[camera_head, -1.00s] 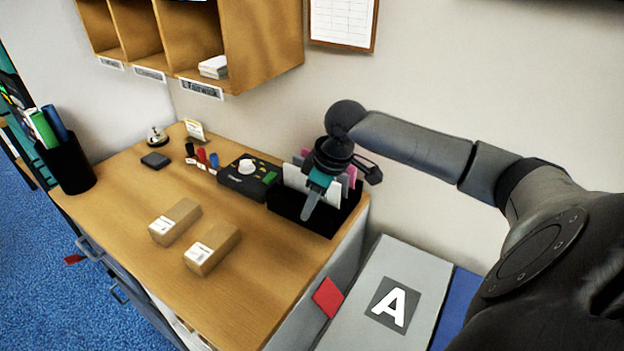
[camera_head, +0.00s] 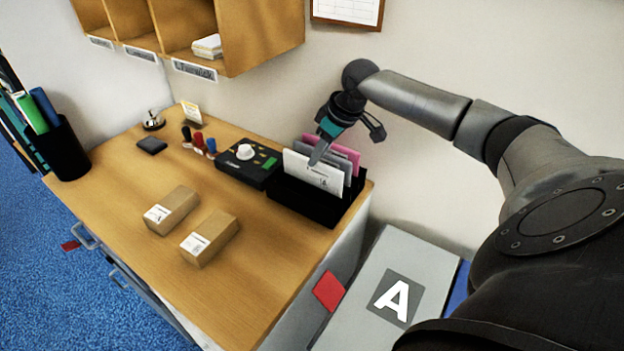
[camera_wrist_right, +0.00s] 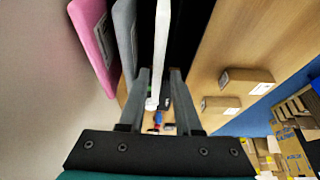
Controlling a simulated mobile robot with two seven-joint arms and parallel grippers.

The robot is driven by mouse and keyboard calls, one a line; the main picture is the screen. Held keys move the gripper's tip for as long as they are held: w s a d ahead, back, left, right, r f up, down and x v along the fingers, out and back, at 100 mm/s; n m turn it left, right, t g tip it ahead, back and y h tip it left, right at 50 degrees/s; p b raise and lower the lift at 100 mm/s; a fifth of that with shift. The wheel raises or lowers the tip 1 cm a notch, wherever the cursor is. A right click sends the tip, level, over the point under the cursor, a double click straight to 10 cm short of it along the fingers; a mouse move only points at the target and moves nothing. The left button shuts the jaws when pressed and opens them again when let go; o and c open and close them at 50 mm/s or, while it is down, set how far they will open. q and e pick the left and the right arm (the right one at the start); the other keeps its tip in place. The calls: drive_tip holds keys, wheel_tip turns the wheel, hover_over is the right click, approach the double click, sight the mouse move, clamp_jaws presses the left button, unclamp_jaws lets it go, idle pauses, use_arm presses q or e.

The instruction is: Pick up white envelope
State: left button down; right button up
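The white envelope (camera_head: 312,171) stands on edge at the front of a black holder (camera_head: 302,201) on the desk. In the right wrist view the white envelope (camera_wrist_right: 161,45) appears edge-on as a thin strip between my fingers. My right gripper (camera_head: 318,153) is at the top edge of the envelope. In the right wrist view the right gripper (camera_wrist_right: 160,75) is open, with a finger on either side of the strip and gaps visible. My left gripper is out of view.
A grey envelope (camera_wrist_right: 124,35) and a pink envelope (camera_wrist_right: 92,35) stand behind the white one. A black control box (camera_head: 248,165) sits left of the holder. Two cartons (camera_head: 172,208) (camera_head: 211,236) lie on the desk (camera_head: 130,195). Wooden shelves (camera_head: 265,35) hang above.

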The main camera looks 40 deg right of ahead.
sight(312, 179)
drive_tip(key=x, duration=0.5)
drive_tip(key=shift+w+d+f, duration=0.1)
drive_tip(key=shift+w, duration=0.05)
drive_tip(key=shift+f, duration=0.25)
idle(0.6)
clamp_jaws()
